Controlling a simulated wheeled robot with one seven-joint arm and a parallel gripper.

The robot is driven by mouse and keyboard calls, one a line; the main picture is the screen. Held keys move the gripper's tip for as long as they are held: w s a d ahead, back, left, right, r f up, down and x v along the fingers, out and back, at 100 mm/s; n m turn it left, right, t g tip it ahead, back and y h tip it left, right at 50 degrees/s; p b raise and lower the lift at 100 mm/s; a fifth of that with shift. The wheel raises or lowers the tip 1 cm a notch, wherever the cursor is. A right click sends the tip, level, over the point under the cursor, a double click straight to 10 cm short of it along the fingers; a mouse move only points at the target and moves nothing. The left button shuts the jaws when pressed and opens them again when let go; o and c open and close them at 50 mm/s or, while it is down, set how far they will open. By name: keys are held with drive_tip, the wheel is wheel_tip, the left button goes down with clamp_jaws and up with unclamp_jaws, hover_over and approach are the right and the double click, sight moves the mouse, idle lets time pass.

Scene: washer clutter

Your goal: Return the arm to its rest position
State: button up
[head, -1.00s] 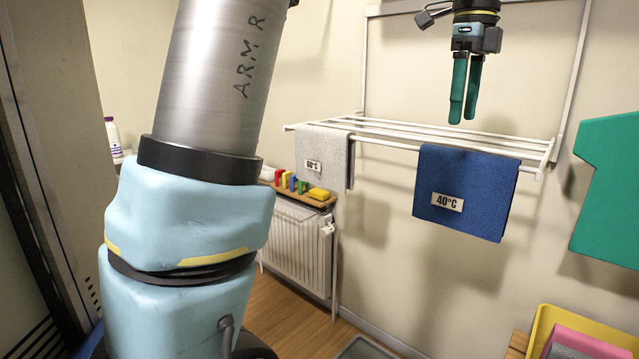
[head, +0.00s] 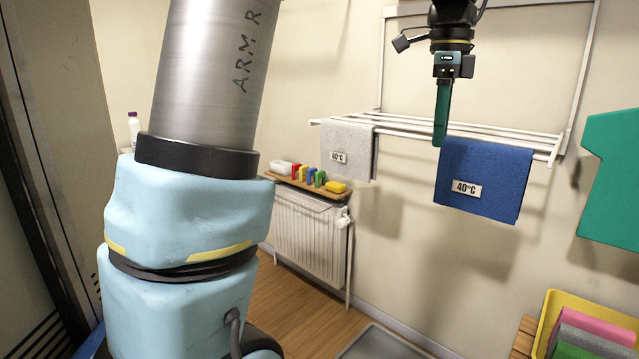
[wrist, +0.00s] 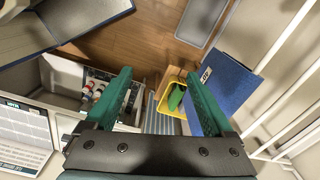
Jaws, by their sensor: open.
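My gripper (head: 441,115) hangs fingers-down in the upper right of the head view, in front of the wall rack. Its green fingers line up one behind the other there, so the gap is hidden. In the wrist view my gripper (wrist: 158,105) shows two green fingers wide apart with nothing between them. It is open and empty. My silver and light-blue arm links fill the left of the head view.
A white drying rack (head: 400,128) holds a grey cloth (head: 350,155) and a blue cloth (head: 485,180). A radiator (head: 310,235) stands below a small shelf of coloured blocks. A yellow bin (head: 545,325) is at lower right, below a green panel (head: 615,180).

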drive_tip(key=w+a+f+n, duration=0.2)
drive_tip(key=a+f+n, duration=1)
drive_tip(key=a+f, duration=0.35)
drive_tip(key=s+a+f+n, duration=0.3)
drive_tip(key=a+f+n, duration=0.1)
drive_tip(key=a+n, duration=0.1)
drive_tip(key=s+a+f+n+t, duration=0.1)
drive_tip(key=s+a+f+n, duration=0.3)
drive_tip(key=a, duration=0.3)
drive_tip(key=shift+s+a+f+n, duration=0.25)
drive_tip(key=shift+f+n, duration=0.2)
drive_tip(key=shift+n, duration=0.25)
drive_tip(key=shift+d, duration=0.1)
